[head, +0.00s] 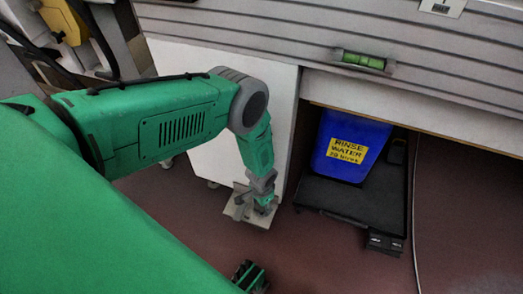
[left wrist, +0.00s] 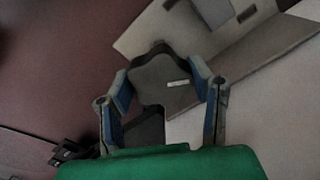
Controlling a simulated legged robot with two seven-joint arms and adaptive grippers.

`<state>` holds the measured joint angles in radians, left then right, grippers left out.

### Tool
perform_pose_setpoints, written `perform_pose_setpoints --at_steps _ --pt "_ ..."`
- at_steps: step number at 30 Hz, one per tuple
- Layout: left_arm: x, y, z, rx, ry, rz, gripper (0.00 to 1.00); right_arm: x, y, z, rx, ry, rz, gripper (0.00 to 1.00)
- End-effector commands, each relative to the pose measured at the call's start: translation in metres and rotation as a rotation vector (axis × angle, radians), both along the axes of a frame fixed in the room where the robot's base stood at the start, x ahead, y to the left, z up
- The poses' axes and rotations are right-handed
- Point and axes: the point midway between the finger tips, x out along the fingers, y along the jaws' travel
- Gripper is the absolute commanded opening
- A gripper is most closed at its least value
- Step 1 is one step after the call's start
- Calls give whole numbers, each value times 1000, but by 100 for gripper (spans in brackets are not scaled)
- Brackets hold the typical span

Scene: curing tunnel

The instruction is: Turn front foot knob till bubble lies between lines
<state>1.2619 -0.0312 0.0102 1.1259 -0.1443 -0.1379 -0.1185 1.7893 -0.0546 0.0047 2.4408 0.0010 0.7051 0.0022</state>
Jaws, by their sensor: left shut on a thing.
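The front foot knob (left wrist: 165,82) is dark grey with rounded lobes and a small pale label, in the left wrist view. My left gripper (left wrist: 162,88) is shut on it, one blue-grey finger on each side. In the head view my left gripper (head: 263,203) reaches down by the foot plate (head: 240,212), and the arm hides most of the knob there. The spirit level (head: 362,60) with a green vial sits on the grey slatted front at the top. Its bubble is too small to place surely against the lines.
A blue rinse water bin (head: 340,165) stands on a black trolley (head: 355,200) under the bench, right of the white panel (head: 215,140). A pale cable (head: 413,200) hangs at the right. The reddish floor (head: 330,265) in front is mostly clear.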

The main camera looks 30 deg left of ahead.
Motion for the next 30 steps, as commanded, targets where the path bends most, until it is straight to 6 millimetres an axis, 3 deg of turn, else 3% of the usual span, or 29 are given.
perform_pose_setpoints --at_steps 1,8,9,11,23,30 --pt "10 4 3 4 -21 0 19 0 0 0 0 0 0 0" --pt "10 3 3 3 -22 1 19 0 0 0 0 0 0 0" --pt "10 3 3 3 -22 1 51 0 0 0 0 0 0 0" --pt "10 3 3 4 -20 1 69 0 0 0 0 0 0 0" --pt "4 0 6 0 -7 0 69 -1 0 1 0 -2 0 0" --pt "6 0 46 1 -9 0 69 -1 0 1 0 -3 0 0"
